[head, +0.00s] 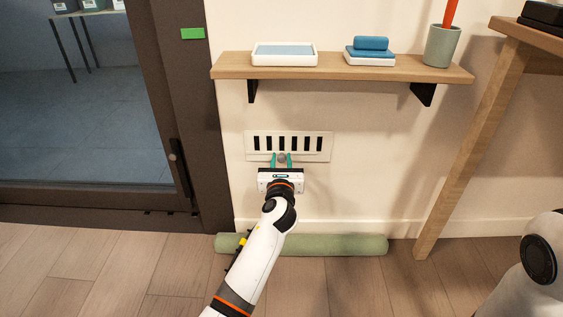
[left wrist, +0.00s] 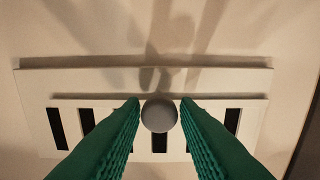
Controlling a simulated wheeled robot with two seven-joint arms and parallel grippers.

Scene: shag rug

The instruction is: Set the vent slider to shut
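The vent (head: 318,135) is a cream plate low on the wall under the shelf, with a row of dark open slots. It also fills the middle of the left wrist view (left wrist: 90,76). A round grey slider knob (left wrist: 159,116) sits at its lower edge, near the middle of the plate's width. My left gripper (head: 282,159) reaches up to it, with a green finger on each side of the knob. In the left wrist view the fingers (left wrist: 159,103) are drawn in close against the knob's sides. My right gripper is out of view.
A green roll (head: 340,244) lies on the floor along the wall. A dark-framed glass door (head: 80,120) is left, and a wooden table leg (head: 470,140) right.

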